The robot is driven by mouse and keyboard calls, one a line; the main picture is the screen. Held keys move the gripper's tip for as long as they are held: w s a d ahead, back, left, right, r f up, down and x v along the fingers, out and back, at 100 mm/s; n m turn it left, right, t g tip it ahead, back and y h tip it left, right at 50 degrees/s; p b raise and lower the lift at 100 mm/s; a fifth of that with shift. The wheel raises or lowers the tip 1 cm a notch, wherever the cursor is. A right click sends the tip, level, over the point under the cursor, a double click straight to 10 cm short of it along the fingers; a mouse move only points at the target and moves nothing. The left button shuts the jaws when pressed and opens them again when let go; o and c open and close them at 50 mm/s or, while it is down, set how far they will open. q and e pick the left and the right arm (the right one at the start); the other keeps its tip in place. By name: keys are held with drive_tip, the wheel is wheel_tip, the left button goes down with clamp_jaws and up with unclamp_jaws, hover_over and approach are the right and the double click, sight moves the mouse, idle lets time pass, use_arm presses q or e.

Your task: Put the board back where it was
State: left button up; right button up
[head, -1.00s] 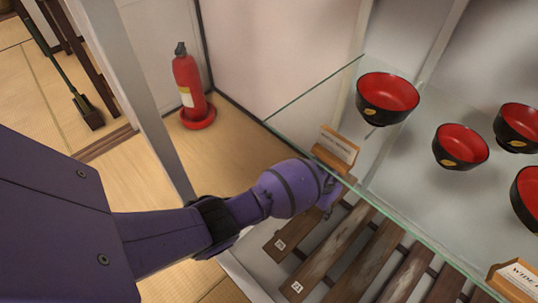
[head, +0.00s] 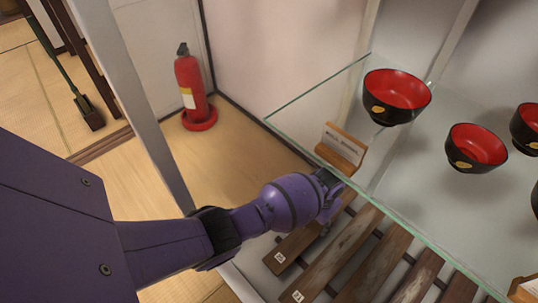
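Several dark wooden boards with small number tags lie side by side below the glass shelf, the leftmost board (head: 300,246) nearest my arm. I cannot tell which one is the task's board. My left gripper (head: 334,203) is at the shelf's front left edge, over the far part of the leftmost board and below the small sign. Its fingers are small and partly hidden by its own wrist, so I cannot see whether they are open or hold anything. My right gripper is not in view.
A red fire extinguisher (head: 191,85) stands in the corner on the floor.

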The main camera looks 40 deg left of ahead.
sight(315, 223)
use_arm(q)
drive_tip(key=o, duration=0.4)
drive_tip(key=shift+w+d+r, duration=0.1)
drive_tip(key=shift+w+r, duration=0.05)
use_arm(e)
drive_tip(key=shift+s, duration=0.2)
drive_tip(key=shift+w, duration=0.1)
use_arm(q)
drive_tip(key=shift+r, duration=0.2)
wheel_tip(315, 223, up, 7)
drive_tip(key=p, duration=0.3)
drive_tip(key=shift+f, duration=0.15)
drive_tip(key=shift+r+p, duration=1.8)
drive_tip(key=shift+r, duration=1.2)
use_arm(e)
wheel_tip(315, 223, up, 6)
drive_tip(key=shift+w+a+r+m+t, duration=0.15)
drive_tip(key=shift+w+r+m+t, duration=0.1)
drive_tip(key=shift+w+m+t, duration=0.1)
